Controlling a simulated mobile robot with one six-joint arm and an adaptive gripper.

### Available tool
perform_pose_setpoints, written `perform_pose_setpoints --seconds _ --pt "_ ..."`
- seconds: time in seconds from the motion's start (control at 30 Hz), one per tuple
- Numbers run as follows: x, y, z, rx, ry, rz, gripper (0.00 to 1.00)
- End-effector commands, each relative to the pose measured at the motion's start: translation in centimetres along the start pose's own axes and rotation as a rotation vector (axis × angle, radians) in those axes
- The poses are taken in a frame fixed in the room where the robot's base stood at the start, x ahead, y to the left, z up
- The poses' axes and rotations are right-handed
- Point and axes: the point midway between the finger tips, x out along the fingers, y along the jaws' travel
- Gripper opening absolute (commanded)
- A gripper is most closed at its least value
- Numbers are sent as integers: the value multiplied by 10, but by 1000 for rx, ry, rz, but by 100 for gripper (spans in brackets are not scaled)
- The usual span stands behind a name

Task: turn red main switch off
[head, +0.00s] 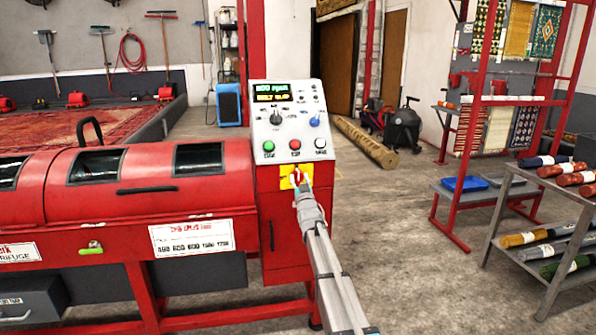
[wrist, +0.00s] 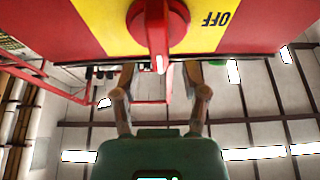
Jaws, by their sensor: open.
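The red main switch (wrist: 156,28) is a rotary knob on a yellow plate (wrist: 88,18), with an upside-down "OFF" mark to its right in the wrist view. In the head view, the yellow plate (head: 284,183) is on the front of the red machine's control cabinet, under the button panel. My gripper (head: 299,187) is in front of the plate and hides part of the switch. In the wrist view my gripper (wrist: 158,74) is open and empty, one finger on each side of the knob's near end. I cannot tell whether it touches the knob.
The control panel (head: 290,132) with buttons and knobs is just above my gripper. The red centrifuge drum (head: 150,175) extends left. A roller rack (head: 520,215) and a red display frame (head: 478,130) stand right. The floor between is mostly clear.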

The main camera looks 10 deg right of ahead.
Motion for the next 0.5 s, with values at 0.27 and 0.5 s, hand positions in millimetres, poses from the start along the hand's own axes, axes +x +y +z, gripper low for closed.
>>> perform_pose_setpoints --seconds 0.27,0.5 --pt "27 0 0 0 0 0 57" --pt "29 0 0 1 0 0 57"
